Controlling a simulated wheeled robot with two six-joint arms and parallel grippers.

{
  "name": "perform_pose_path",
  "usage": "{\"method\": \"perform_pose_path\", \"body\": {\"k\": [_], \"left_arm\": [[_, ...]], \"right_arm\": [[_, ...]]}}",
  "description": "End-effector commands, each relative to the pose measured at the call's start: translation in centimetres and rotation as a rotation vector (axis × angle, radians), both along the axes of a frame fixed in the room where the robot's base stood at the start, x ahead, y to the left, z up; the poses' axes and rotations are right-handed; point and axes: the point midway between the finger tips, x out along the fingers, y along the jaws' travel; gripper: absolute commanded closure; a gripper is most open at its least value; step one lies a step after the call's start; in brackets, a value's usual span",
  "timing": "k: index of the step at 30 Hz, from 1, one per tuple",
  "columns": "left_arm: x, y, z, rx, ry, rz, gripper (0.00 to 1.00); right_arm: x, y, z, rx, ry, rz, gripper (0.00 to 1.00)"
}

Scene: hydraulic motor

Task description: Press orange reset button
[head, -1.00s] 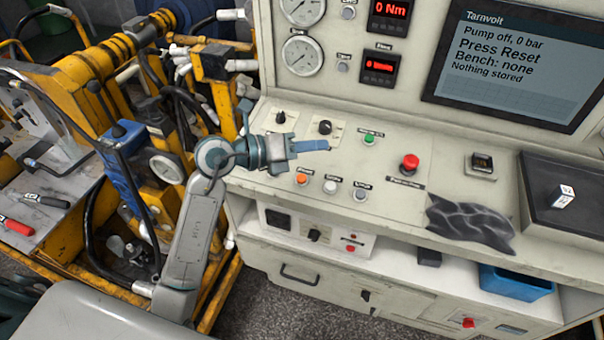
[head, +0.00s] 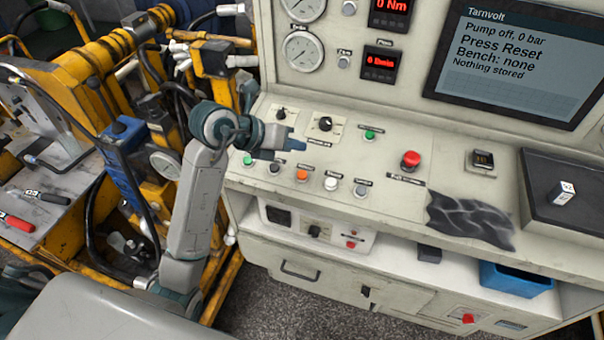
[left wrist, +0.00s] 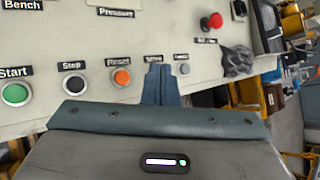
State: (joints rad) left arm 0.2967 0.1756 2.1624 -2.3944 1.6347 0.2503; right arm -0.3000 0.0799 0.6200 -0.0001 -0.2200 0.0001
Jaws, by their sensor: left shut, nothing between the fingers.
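The orange reset button (head: 302,175) is on the sloped cream control panel, in a row between the dark stop button (head: 275,168) and a white button (head: 331,182). In the left wrist view the orange button (left wrist: 121,77) sits under a label reading Reset, left of my fingers. My left gripper (head: 297,145) is shut and empty. In the head view its tip shows above and slightly left of the orange button. In the left wrist view the fingers (left wrist: 160,83) cover part of the row right of Reset. Contact with the panel cannot be told. My right gripper is out of view.
A green start button (head: 248,160) is at the row's left end. A red mushroom button (head: 411,160) and a dark cloth (head: 470,221) are further right. The screen (head: 515,55) reads Pump off, 0 bar, Press Reset. Yellow machinery (head: 90,65) stands at the left.

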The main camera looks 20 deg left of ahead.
Motion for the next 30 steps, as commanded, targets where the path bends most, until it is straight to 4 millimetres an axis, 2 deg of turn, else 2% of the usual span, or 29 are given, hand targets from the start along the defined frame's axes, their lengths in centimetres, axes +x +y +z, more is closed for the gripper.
{"method": "perform_pose_path", "body": {"k": [18, 30], "left_arm": [[1.1, 0.0, -7.8, -0.001, 0.001, 0.001, 1.00], [1.3, -0.1, -8.3, -0.001, 0.000, 0.000, 1.00]], "right_arm": [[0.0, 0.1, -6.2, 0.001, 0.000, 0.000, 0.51], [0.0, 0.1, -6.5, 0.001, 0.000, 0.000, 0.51]]}}
